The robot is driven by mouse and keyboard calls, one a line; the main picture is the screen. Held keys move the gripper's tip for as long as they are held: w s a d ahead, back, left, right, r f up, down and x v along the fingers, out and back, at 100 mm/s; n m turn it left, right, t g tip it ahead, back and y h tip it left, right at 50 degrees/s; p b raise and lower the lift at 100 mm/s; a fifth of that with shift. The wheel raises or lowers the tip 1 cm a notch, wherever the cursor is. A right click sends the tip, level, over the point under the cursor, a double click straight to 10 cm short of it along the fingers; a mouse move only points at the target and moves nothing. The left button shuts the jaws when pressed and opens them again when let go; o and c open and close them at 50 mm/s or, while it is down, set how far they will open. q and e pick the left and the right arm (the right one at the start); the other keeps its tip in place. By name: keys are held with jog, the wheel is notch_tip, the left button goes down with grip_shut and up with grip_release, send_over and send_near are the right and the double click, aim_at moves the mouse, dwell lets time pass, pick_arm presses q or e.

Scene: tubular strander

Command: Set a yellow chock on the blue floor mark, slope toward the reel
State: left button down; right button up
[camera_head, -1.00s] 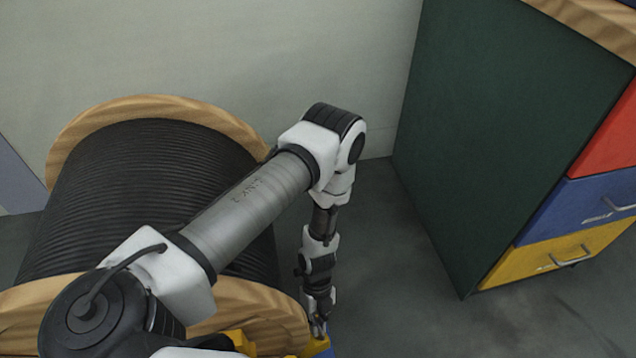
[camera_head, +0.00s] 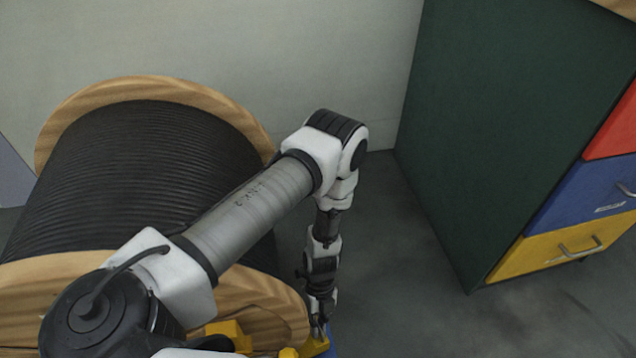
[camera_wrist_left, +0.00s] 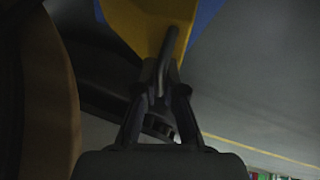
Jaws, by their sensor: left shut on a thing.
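My left gripper (camera_head: 320,326) reaches down at the bottom middle of the head view, beside the reel's near flange. It is shut on a yellow chock (camera_head: 315,346), which is cut off by the lower edge of the picture. In the left wrist view the chock (camera_wrist_left: 143,22) is at the top, with the fingers (camera_wrist_left: 160,88) closed on its dark handle. A strip of the blue floor mark (camera_head: 332,342) shows next to the chock, and it also shows in the wrist view (camera_wrist_left: 204,20). Whether the chock touches the floor I cannot tell. My right gripper is not in view.
The large cable reel (camera_head: 140,170) with wooden flanges fills the left. Another yellow piece (camera_head: 230,334) sits by its near flange. A dark green cabinet (camera_head: 500,120) with red, blue and yellow drawers stands right. Grey floor (camera_head: 400,270) lies clear between.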

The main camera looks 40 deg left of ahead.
pick_arm(q)
jog(key=shift+f+b, duration=0.3)
jog(key=shift+f, duration=0.2)
dwell(0.3)
jog(key=c, duration=1.2)
grip_release()
jog(key=v, duration=1.2)
jog(key=shift+w, duration=0.1)
